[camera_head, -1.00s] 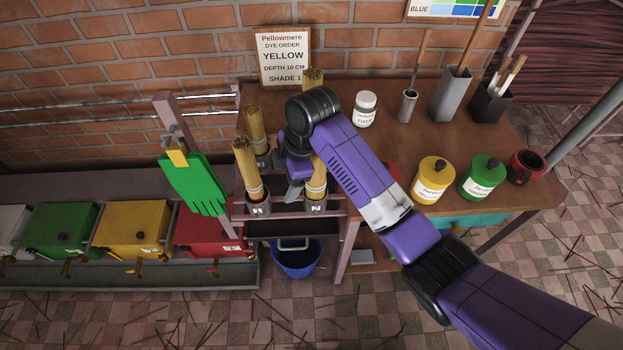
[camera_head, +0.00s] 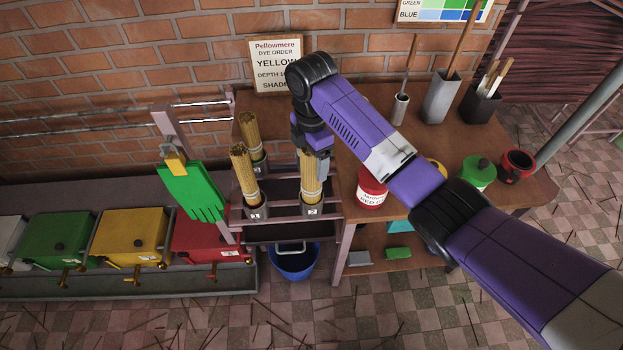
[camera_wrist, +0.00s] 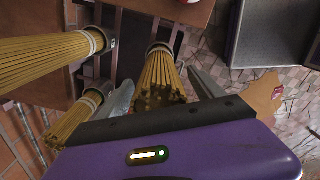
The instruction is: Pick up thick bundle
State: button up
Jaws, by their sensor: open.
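In the head view one is at the front left (camera_head: 244,172), one at the back left (camera_head: 251,136) and one at the front right (camera_head: 309,185). I cannot tell for sure which is the thick one. My gripper (camera_wrist: 160,92) is open, its fingers on either side of the front-right bundle, which also shows in the wrist view (camera_wrist: 158,76). In the head view my gripper (camera_head: 323,168) is at that bundle's upper part. Two other bundles show at the left of the wrist view (camera_wrist: 40,60).
A red jar (camera_head: 371,188) stands on the table just right of the rack. A green glove (camera_head: 193,190) hangs on a post at left, above colored boxes (camera_head: 133,235). A blue bucket (camera_head: 294,262) is on the floor below. A dye order sign (camera_head: 266,68) stands behind.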

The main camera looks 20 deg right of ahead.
jog(key=shift+f, duration=1.05)
grip_shut()
